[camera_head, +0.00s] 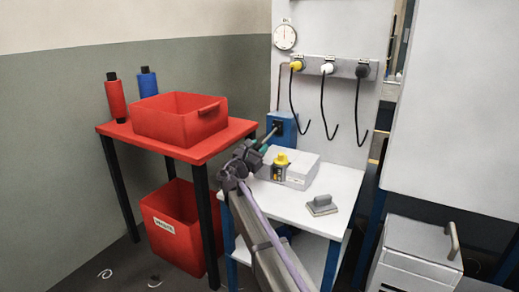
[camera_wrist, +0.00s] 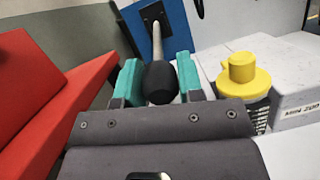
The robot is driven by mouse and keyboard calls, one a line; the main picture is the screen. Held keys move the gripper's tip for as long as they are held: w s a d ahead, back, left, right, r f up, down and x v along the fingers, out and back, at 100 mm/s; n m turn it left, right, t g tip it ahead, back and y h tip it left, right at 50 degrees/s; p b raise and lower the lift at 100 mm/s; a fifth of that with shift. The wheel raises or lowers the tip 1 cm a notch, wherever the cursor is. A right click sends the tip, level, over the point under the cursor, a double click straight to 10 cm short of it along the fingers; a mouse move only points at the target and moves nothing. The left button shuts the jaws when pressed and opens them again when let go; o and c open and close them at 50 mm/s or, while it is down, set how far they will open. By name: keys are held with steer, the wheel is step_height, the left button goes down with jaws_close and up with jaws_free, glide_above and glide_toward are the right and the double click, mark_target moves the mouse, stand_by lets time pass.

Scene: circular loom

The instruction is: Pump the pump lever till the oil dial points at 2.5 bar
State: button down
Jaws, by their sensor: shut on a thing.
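The blue pump box (camera_head: 288,128) stands at the back left of the white table, against the light panel; part of it shows at the top of the wrist view (camera_wrist: 177,18). The pump lever (camera_wrist: 148,38) is a pale rod with a black knob (camera_wrist: 160,84), coming out of a dark slot in the box. My gripper (camera_wrist: 158,80) is shut on the lever's knob, with a teal finger on either side of it. It also shows in the head view (camera_head: 266,140), left of the box. The oil dial (camera_head: 285,37) is round and white, high on the panel; its reading is too small to tell.
A red table (camera_head: 210,147) with a red crate (camera_head: 180,124) is at the left. Several cables (camera_head: 326,110) hang from the panel. A small grey hand tool (camera_head: 322,206) lies on the white table.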

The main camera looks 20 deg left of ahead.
steer(key=shift+d+f, duration=0.1)
steer(key=shift+f, duration=0.25)
steer(key=c, duration=0.8)
jaws_free()
steer(key=b+v, duration=0.3)
steer(key=v, duration=0.7)
steer(key=shift+s, duration=0.4)
